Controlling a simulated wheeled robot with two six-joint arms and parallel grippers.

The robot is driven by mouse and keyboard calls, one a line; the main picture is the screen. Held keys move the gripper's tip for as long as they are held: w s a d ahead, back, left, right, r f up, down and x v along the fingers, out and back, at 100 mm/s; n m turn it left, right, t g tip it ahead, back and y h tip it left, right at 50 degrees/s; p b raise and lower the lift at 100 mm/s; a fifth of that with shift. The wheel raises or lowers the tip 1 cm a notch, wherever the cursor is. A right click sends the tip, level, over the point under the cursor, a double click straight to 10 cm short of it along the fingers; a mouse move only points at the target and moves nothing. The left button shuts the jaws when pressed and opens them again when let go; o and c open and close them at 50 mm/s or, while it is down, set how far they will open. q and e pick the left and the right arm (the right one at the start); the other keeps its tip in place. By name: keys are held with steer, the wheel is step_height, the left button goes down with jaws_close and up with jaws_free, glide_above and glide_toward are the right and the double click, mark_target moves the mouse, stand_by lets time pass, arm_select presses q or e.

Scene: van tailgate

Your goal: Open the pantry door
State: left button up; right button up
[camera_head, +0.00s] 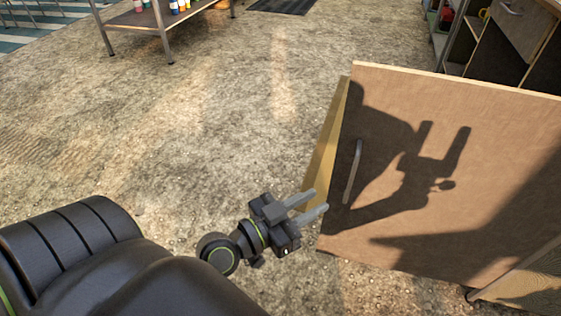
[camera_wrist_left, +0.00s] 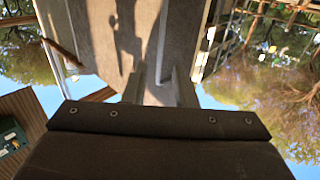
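The pantry door (camera_head: 430,160) is a flat brown wooden panel at the right of the head view, with a slim metal bar handle (camera_head: 352,171) near its left edge. A brown panel with a shadow on it (camera_wrist_left: 95,30) also fills the upper middle of the left wrist view. My left gripper (camera_head: 319,200) is open and empty, just left of and below the handle, apart from it. Its two fingers also show in the left wrist view (camera_wrist_left: 160,90). My right gripper is not in view.
A metal-legged table (camera_head: 165,18) with small bottles stands at the top left. A wooden unit with a drawer (camera_head: 525,25) and open shelves is at the top right. A dark mat (camera_head: 283,6) lies at the back. The speckled floor (camera_head: 200,130) between is clear.

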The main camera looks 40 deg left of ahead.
arm_select(q)
steer(key=v, duration=0.6)
steer(key=shift+s, duration=0.3)
